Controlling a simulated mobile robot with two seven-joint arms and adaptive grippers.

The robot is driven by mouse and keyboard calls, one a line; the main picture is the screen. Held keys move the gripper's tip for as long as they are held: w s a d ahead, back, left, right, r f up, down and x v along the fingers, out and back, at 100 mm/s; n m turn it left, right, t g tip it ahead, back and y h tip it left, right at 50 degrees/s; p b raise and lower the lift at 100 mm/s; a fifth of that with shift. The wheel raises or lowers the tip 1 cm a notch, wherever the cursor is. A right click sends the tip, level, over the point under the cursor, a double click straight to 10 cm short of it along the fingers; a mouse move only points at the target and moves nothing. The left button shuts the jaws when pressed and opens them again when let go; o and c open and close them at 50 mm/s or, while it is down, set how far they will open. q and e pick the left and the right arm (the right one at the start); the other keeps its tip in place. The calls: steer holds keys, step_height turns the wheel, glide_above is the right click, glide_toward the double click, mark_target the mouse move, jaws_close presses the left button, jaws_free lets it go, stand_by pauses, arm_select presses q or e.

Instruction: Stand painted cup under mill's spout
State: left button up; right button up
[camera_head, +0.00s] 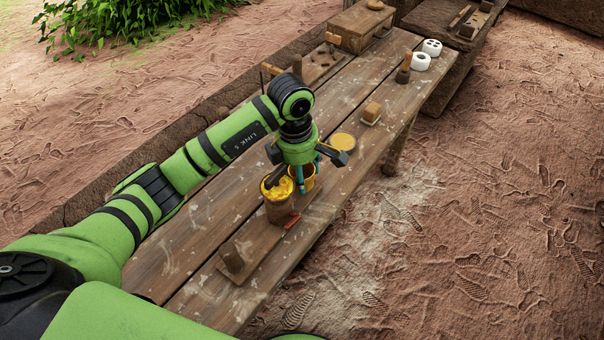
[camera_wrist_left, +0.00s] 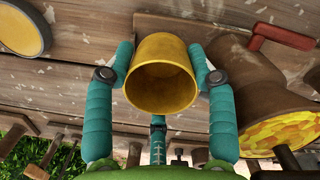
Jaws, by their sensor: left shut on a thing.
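My left gripper (camera_head: 303,176) is shut on the yellow painted cup (camera_head: 308,183), pointing down over the bench. In the left wrist view the cup (camera_wrist_left: 161,90) sits between teal fingers, its open mouth facing the camera. The brown mill (camera_head: 279,211) stands close beside the cup, with yellow pieces in its top. The mill (camera_wrist_left: 240,82) also shows at the right of the wrist view, with a red bent part (camera_wrist_left: 285,37) at its side. I cannot tell whether the cup touches the board below. The spout is not clearly visible. My right gripper is out of view.
A round yellow-topped dish (camera_head: 342,142), a small block (camera_head: 371,113) and white pots (camera_head: 421,61) stand farther along the bench (camera_head: 190,245). The bench's right edge is close.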

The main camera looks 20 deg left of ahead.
arm_select(q)
steer(key=shift+f, duration=1.05)
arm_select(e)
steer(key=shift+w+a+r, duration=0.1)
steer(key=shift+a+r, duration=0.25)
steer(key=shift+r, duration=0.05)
arm_select(q)
steer(key=shift+f, duration=0.15)
steer(key=o, duration=1.2)
steer(key=shift+c, duration=0.2)
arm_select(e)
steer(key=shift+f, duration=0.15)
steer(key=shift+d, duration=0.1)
